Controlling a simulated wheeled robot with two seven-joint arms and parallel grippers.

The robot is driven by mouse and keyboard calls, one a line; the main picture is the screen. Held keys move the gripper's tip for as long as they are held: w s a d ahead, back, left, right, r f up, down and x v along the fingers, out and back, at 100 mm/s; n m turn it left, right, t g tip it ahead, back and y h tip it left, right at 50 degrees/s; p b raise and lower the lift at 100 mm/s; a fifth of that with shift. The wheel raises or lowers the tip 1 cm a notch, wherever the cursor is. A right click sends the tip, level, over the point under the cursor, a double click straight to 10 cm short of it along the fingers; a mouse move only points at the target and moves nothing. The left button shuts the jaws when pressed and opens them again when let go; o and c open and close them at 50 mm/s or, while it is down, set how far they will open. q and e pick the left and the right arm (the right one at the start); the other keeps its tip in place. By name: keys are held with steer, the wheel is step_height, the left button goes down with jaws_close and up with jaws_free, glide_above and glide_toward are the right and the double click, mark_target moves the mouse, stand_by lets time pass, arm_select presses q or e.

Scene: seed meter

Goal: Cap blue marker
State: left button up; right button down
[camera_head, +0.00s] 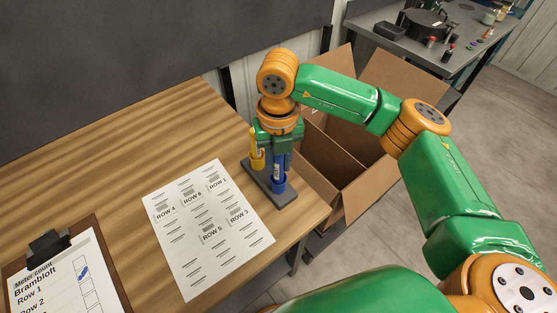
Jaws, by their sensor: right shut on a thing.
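A blue marker (278,179) stands upright in a dark grey holder (263,187) near the right edge of the wooden table. My right gripper (277,158) points down over the holder and is shut on the upper part of the blue marker. The fingers and wrist hide the marker's top, so I cannot see whether a cap is on it. A yellow marker (257,157) stands in the same holder, just left of the gripper. My left gripper is not in view.
A white sheet with row labels (205,228) lies left of the holder. A clipboard (65,275) with a blue tick mark lies at the lower left. An open cardboard box (330,165) stands beyond the table's right edge. A grey bench (435,45) is farther back.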

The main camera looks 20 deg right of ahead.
steer(key=shift+f+b, duration=0.35)
steer(key=shift+f, duration=0.1)
stand_by(0.5)
steer(key=c, duration=0.6)
jaws_free()
